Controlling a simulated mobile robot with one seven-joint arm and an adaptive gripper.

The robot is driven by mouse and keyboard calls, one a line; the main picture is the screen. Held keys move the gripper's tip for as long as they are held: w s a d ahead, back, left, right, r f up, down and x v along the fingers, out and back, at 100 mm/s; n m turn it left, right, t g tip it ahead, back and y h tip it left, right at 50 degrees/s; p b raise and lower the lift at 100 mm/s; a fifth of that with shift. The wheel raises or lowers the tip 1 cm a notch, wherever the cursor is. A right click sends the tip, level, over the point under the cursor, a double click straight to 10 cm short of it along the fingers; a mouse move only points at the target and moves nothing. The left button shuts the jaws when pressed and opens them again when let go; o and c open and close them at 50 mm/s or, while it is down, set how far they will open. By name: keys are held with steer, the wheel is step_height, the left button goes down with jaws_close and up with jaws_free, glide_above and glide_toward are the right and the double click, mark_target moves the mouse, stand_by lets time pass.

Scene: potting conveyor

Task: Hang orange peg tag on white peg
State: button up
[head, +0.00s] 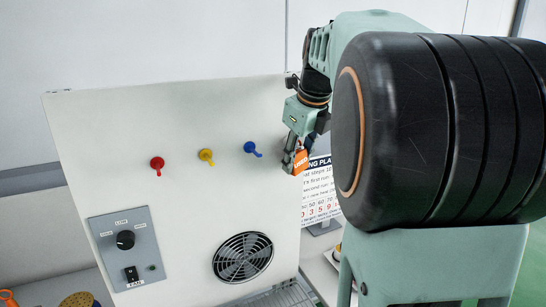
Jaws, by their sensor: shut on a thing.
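The orange tag (301,157) hangs at my gripper (290,163), which is shut on it in front of the right edge of the white panel (205,195). Light lettering shows on the tag, too small to read surely. No white peg can be made out; my gripper and the tag cover that end of the peg row. Whether the tag touches the panel or a peg, I cannot tell.
A red peg (157,164), a yellow peg (206,156) and a blue peg (251,148) stick out of the panel. Below are a control box (126,247) with a knob and a round fan grille (243,257). A printed sign (320,190) stands right of the panel.

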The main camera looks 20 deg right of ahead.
stand_by(0.4)
steer(key=o, duration=1.3)
